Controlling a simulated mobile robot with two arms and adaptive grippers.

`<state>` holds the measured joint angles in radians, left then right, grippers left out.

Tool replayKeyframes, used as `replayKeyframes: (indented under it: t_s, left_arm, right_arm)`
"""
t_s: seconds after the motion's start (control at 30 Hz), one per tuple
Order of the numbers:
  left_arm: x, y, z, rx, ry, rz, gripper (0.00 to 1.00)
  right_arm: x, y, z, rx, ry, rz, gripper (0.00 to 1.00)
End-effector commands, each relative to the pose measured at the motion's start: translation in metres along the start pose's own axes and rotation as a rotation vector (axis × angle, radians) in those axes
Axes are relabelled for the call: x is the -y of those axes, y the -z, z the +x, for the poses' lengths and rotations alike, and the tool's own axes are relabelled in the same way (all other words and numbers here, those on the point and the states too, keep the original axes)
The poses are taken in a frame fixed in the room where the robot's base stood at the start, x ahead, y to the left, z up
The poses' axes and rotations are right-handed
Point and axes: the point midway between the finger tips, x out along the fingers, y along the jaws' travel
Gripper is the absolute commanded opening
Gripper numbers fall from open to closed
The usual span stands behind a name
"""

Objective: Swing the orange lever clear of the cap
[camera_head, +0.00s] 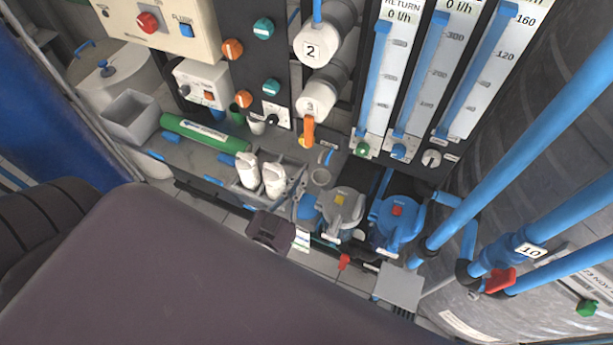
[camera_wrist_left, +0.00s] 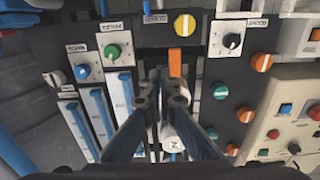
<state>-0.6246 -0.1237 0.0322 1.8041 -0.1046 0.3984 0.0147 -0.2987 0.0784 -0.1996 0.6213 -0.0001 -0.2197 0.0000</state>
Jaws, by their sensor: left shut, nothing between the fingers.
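The orange lever (camera_head: 309,131) sits just below the white round cap marked 3 (camera_head: 310,104) in the head view. In the left wrist view, which is turned upside down, the orange lever (camera_wrist_left: 175,62) stands above my fingertips. My left gripper (camera_wrist_left: 161,90) is shut and empty, its tips just short of the lever in the picture; I cannot tell whether they touch anything. A white cylinder end marked 2 (camera_wrist_left: 174,152) shows between its fingers. The fingers mostly hide the cap next to the lever in this view. My right gripper is not in view.
Orange and teal knobs (camera_head: 232,49) sit left of the lever. Blue flow tubes (camera_head: 377,75) stand to its right. Below are two white bottles (camera_head: 273,178), a grey pump (camera_head: 341,210) and a blue one (camera_head: 398,222). My dark arm covers the lower left.

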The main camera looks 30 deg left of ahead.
Motion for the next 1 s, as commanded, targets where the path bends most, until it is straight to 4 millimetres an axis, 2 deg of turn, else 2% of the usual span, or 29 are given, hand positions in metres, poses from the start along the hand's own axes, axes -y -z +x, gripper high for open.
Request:
replayKeyframes:
  t_s: [0.3,1.0]
  left_arm:
    - [0.0,-0.001,0.016,-0.001,-0.001,0.0,0.0]
    - [-0.001,-0.002,0.058,0.001,-0.001,0.0,0.0]
  right_arm:
    - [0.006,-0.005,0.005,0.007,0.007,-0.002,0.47]
    - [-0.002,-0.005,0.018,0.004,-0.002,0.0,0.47]
